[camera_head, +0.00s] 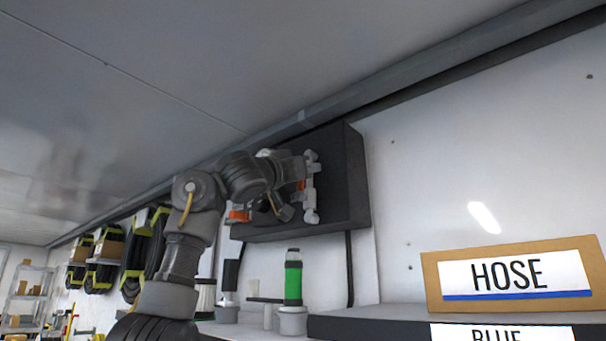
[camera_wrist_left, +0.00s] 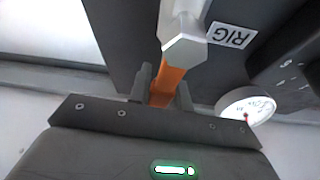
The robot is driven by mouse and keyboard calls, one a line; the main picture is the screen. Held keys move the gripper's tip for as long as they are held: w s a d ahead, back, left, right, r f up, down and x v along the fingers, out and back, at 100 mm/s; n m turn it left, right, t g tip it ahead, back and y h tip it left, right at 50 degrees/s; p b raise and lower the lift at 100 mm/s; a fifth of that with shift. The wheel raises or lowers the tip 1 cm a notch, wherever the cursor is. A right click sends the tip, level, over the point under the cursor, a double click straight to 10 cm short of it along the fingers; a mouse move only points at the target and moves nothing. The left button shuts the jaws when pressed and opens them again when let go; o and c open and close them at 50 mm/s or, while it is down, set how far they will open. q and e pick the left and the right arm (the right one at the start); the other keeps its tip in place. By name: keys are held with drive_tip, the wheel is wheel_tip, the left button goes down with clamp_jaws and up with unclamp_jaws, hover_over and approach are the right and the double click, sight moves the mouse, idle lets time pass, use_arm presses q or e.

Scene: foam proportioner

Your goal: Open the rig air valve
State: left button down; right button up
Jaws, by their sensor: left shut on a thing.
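The rig air valve shows in the left wrist view as a pale grey hexagonal fitting (camera_wrist_left: 185,42) with an orange handle (camera_wrist_left: 167,86), beside a white RIG label (camera_wrist_left: 232,36). My left gripper (camera_wrist_left: 165,92) is shut on the orange handle, with one dark finger on each side of it. In the head view my left arm reaches up to the dark wall box (camera_head: 345,180), and its wrist covers much of the box front. A bit of orange (camera_head: 300,185) shows beside the pale fittings (camera_head: 311,188) there. My right gripper is in neither view.
A round gauge (camera_wrist_left: 245,107) sits close to the gripper's right. A second orange part (camera_head: 238,215) shows at the box's lower left. Below stand a green bottle (camera_head: 293,280) and a shelf (camera_head: 370,324) with a HOSE box (camera_head: 595,278).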

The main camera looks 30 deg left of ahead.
use_arm(q)
drive_tip(key=shift+w+a+n+y, duration=0.1)
drive_tip(key=shift+a+n+y, duration=0.2)
drive_tip(key=shift+n, duration=0.4)
drive_tip(key=shift+a, duration=0.1)
drive_tip(key=c, duration=1.3)
unclamp_jaws()
drive_tip(key=shift+b, duration=0.3)
drive_tip(key=shift+b+v, duration=3.7)
drive_tip(key=shift+v, duration=1.7)
drive_tip(key=shift+f, duration=0.1)
